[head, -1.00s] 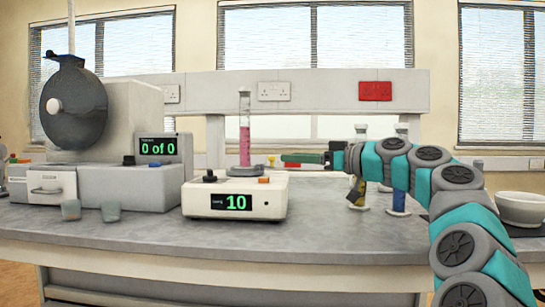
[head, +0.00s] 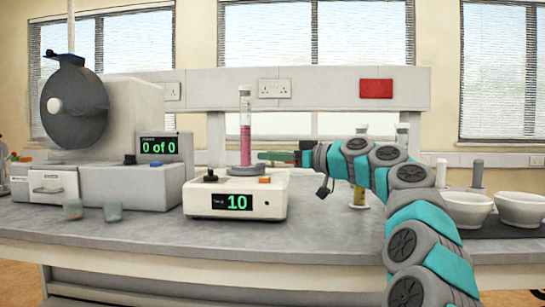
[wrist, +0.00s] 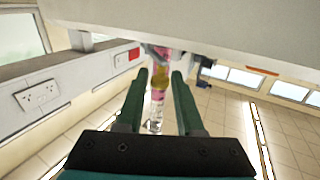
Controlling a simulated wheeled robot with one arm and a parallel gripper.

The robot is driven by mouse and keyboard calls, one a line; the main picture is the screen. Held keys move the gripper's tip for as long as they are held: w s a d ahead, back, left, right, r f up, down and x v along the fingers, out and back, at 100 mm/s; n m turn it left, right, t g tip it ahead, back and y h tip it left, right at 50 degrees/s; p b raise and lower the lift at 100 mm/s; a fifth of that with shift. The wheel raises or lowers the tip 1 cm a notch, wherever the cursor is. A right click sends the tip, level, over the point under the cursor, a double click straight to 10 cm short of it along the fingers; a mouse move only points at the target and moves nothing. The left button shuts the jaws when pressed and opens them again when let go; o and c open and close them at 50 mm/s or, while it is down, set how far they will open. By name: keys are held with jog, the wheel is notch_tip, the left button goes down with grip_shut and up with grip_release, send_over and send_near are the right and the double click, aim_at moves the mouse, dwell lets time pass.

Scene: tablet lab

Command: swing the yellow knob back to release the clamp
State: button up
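The white device (head: 270,204) with a "10" display stands on the bench. On it is an upright clear cylinder (head: 245,140) with pink contents. My gripper (head: 262,156) is level with the cylinder, just to its right in the head view. In the wrist view, my gripper (wrist: 160,72) has its two green fingers apart. A yellow patch (wrist: 160,83), likely the yellow knob, shows between the fingers in front of the cylinder (wrist: 155,112). I cannot tell whether the fingers touch it. In the head view I cannot make out the knob.
A large grey machine (head: 130,185) with a "0 of 0" display stands at the left. White bowls (head: 520,208) stand at the right, and a tall tube (head: 361,190) stands behind my arm. The front of the bench is clear.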

grip_shut()
jog(key=shift+s+a+f+m+t+h+b, duration=0.15)
jog(key=shift+f+m+t+h+b, duration=0.25)
jog(key=shift+b, duration=0.85)
jog(key=shift+s+m+t+b, duration=0.1)
jog(key=shift+m+t+b, duration=0.2)
jog(key=shift+t+b, duration=0.35)
jog(key=shift+s+a+r+m+t+h+b, duration=0.1)
jog(key=shift+a+m+t+h+b, duration=0.2)
jog(key=shift+m+t+h+b, duration=0.6)
jog(key=shift+a+r+m+t+h+b, duration=0.15)
jog(key=shift+r+m+t+h+b, duration=0.05)
jog(key=shift+m+t+h+b, duration=0.2)
jog(key=shift+a+r+m+t+h+b, duration=0.15)
jog(key=shift+m+t+h, duration=0.15)
jog(key=shift+t+h, duration=0.2)
jog(key=shift+o, duration=1.8)
grip_release()
